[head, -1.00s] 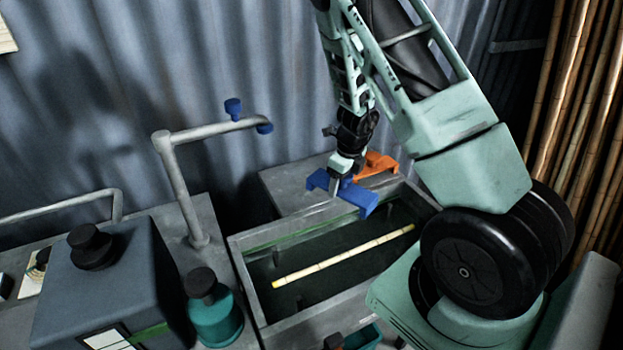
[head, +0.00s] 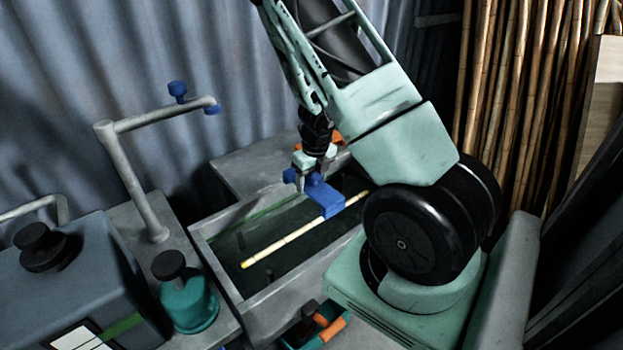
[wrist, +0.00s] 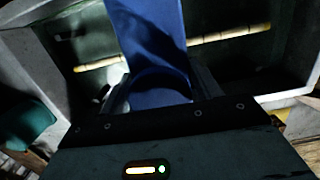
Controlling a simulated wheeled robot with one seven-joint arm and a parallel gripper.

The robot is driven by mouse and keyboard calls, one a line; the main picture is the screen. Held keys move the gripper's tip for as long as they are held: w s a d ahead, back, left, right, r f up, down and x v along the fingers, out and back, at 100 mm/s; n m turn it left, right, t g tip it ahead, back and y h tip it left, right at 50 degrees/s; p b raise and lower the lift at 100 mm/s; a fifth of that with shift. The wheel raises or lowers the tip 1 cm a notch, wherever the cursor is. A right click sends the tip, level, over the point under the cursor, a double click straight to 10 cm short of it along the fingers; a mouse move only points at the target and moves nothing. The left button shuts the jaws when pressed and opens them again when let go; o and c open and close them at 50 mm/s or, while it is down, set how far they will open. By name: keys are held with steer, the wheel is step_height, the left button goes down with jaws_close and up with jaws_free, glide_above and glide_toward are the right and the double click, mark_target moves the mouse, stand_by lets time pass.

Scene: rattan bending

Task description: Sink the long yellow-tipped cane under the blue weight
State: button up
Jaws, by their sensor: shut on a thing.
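The long cane (head: 290,238) is pale with a yellow tip and lies across the dark grey trough (head: 215,262). In the wrist view the cane (wrist: 222,36) runs across behind the blue weight (wrist: 150,50). My gripper (head: 314,172) is shut on the blue weight (head: 338,201) and holds it over the right part of the cane. The weight hides a short piece of the cane. I cannot tell whether the weight touches the cane.
A blue-handled tap (head: 145,175) stands left of the trough. A teal bottle (head: 188,300) and a dark box (head: 70,270) are at the lower left. An orange object (head: 335,138) is partly hidden behind my gripper. A teal tray (head: 318,330) is below the trough.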

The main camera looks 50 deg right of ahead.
steer(key=b, duration=1)
glide_above(312, 223)
steer(key=shift+w+d+f, duration=0.1)
steer(key=shift+w+f, duration=0.05)
steer(key=shift+f, duration=5.55)
steer(key=shift+f, duration=0.15)
steer(key=shift+f+b, duration=3.35)
steer(key=shift+f, duration=0.15)
steer(key=shift+r, duration=0.1)
steer(key=o, duration=1.7)
steer(key=r+p, duration=0.2)
steer(key=r, duration=0.3)
steer(key=s+r+p, duration=0.1)
steer(key=r+p, duration=0.1)
steer(key=r, duration=0.4)
steer(key=s+r+p, duration=0.1)
steer(key=r+p, duration=0.2)
steer(key=r, duration=0.3)
steer(key=shift+s+a+r, duration=0.1)
steer(key=shift+a+r, duration=0.05)
steer(key=shift+a, duration=0.15)
